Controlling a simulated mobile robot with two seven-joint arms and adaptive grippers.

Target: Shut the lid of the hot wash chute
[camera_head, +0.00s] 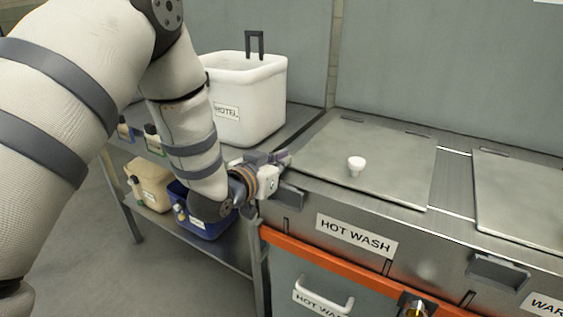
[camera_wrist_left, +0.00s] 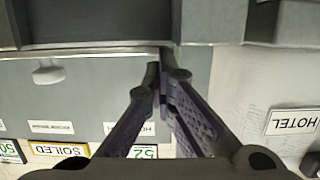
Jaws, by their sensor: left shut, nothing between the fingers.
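The hot wash chute lid (camera_head: 385,160) is a flat grey metal panel with a white knob (camera_head: 356,165) on it. It lies flat on the steel counter top, above the "HOT WASH" label (camera_head: 356,236). My left gripper (camera_head: 290,178) is at the counter's left front corner, left of the lid and apart from the knob. Its fingers are shut and empty; in the left wrist view the fingertips (camera_wrist_left: 165,75) come together in front of a grey panel. My right gripper is not in view.
A white "HOTEL" bin (camera_head: 250,100) stands behind my left gripper. A second lid (camera_head: 520,195) lies to the right. An orange rail (camera_head: 320,262) runs along the counter front, above a handle (camera_head: 322,297). A blue crate (camera_head: 205,222) sits on the low shelf.

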